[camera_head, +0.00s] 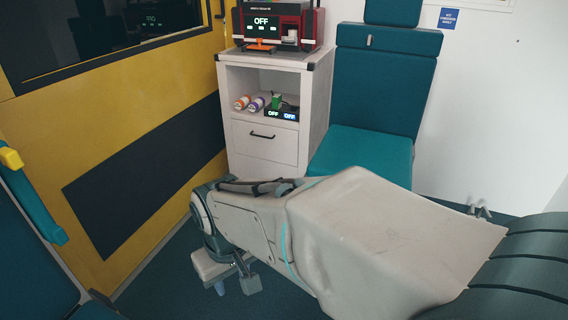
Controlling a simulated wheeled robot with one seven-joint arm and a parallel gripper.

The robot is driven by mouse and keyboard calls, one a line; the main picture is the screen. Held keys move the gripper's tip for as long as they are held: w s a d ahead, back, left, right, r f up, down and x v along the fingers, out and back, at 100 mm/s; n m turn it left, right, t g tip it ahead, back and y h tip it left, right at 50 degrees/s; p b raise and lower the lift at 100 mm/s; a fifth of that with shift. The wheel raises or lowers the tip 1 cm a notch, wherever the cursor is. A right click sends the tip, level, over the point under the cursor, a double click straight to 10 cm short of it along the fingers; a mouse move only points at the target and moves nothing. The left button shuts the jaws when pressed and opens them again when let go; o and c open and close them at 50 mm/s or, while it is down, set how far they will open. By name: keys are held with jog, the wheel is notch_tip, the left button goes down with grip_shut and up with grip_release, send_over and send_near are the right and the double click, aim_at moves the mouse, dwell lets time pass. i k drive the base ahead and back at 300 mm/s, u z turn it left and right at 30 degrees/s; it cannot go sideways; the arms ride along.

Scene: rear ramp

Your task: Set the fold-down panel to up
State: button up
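No part in view can be picked out for certain as the fold-down panel. One candidate is the teal seat (364,155) below the teal backrest (377,92) at the back; the seat lies flat, folded out. My arm crosses the picture from the right and hides the floor in front of the seat. My gripper (232,280) points down near the floor at lower centre, left of and nearer than the seat, touching nothing that I can see. Its fingers are partly hidden, and their opening is unclear.
A white cabinet (265,142) with an open shelf and a drawer stands left of the seat, with a red device (278,25) reading OFF on top. A yellow wall (115,180) with a dark panel runs along the left. A teal part with a yellow end (11,158) is at far left.

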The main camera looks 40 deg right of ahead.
aim_at(389, 156)
jog(key=z, duration=1.8)
jog(key=k, duration=0.95)
jog(key=u, duration=0.3)
jog(key=i, duration=0.9)
jog(key=z, duration=0.95)
jog(key=i, duration=0.6)
jog(key=z, duration=0.5)
